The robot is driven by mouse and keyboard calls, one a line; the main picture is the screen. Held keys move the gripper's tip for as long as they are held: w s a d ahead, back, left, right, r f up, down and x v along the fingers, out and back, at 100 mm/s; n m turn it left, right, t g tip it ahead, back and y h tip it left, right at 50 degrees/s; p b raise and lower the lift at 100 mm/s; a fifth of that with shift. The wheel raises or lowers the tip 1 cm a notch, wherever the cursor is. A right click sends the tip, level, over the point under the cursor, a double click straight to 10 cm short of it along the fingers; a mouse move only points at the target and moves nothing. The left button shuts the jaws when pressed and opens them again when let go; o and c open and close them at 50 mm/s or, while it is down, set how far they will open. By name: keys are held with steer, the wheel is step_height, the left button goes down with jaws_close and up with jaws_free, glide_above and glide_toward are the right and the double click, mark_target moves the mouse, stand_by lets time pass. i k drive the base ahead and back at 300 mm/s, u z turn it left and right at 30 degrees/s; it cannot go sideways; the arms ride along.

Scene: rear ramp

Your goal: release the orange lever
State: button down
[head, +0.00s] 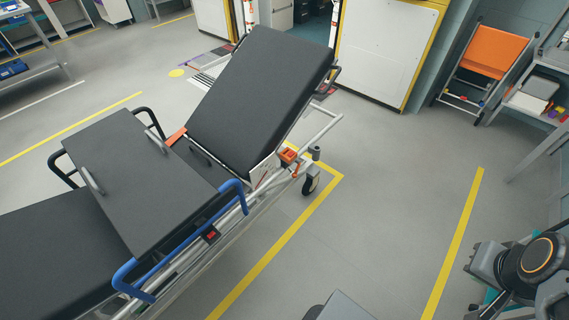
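A wheeled stretcher with black pads (262,95) stands at the left and centre of the head view, its backrest tilted up. An orange part (289,156) sits on the near side of the frame, below the backrest and close to a caster. It looks like the lever, but it is too small to tell its position. Another flat orange piece (177,136) shows at the hinge end of the backrest on the far side. Part of my arm shows at the lower right, well apart from the stretcher. My gripper is not in view.
A blue side rail (185,236) runs along the stretcher's near side. Grey floor with yellow lines (455,240) is clear between the stretcher and my arm. An orange folding chair (490,52) and a shelf (530,105) stand at the back right. White panels (388,45) stand behind.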

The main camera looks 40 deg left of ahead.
mark_target(294, 175)
steer(key=u, duration=1.1)
steer(key=i, duration=1.2)
steer(key=u, duration=1.05)
